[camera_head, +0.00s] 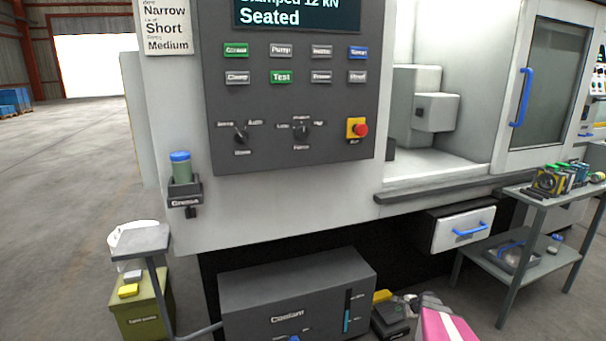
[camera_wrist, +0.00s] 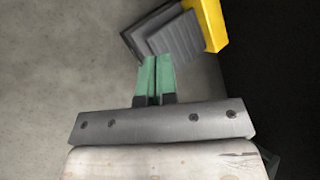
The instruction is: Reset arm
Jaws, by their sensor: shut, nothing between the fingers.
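My gripper (camera_wrist: 154,62) shows in the wrist view with its two green fingers together and nothing between them. Its fingertips point at a dark grey ribbed block (camera_wrist: 172,42) with a yellow part (camera_wrist: 207,22) beside it. The fingertips appear close to the block's lower edge; I cannot tell whether they touch it. In the head view I cannot make out the gripper clearly.
The machine's control panel (camera_head: 290,115) stands ahead, its screen (camera_head: 297,14) reading "Clamped 12 kN" and "Seated". A coolant box (camera_head: 297,290) sits below. A drawer (camera_head: 460,233) and a cart (camera_head: 540,196) are at right. Floor is open at left.

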